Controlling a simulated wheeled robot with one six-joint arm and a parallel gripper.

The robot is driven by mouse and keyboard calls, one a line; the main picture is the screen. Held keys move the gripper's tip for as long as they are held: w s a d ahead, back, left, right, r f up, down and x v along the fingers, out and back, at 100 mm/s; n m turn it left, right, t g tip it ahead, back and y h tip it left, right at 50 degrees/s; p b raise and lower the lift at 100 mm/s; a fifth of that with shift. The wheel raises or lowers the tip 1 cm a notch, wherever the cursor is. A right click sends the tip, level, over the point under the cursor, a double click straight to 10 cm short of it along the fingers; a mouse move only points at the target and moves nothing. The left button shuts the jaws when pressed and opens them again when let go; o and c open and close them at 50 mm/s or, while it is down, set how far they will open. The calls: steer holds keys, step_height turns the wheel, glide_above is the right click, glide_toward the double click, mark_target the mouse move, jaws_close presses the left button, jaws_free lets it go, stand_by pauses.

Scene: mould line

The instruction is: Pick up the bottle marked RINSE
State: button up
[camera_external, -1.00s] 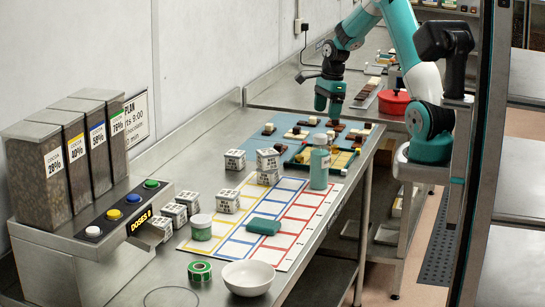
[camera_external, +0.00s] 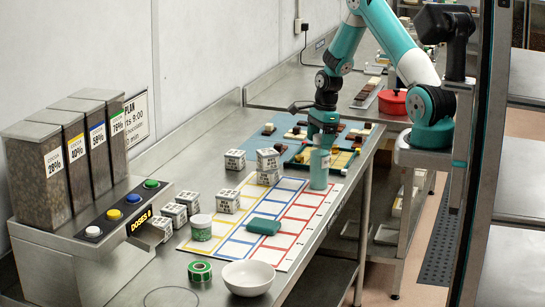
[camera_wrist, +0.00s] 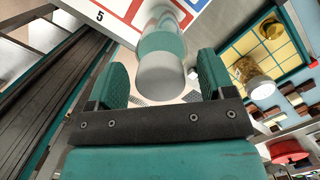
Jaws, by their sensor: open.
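A teal bottle (camera_external: 319,172) stands upright on the gridded board (camera_external: 232,246), in the red-lined area near the bench's front edge. No RINSE marking can be read on it. My gripper (camera_external: 322,139) is directly above its top, very close to it. In the wrist view, the bottle (camera_wrist: 163,42) shows its pale round cap between and just beyond the two teal fingers of my gripper (camera_wrist: 162,72). The fingers are apart and hold nothing. Whether they touch the cap cannot be told.
Several white printed cubes (camera_external: 227,200), a teal block (camera_external: 264,226), a green-labelled jar (camera_external: 201,228), a green tape roll (camera_external: 199,271) and a white bowl (camera_external: 248,278) lie left of the bottle. A chocolate tray (camera_external: 300,157) is close behind it. A dispenser (camera_external: 95,260) stands at far left.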

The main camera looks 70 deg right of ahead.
jaws_close()
steer(key=shift+r, duration=0.1)
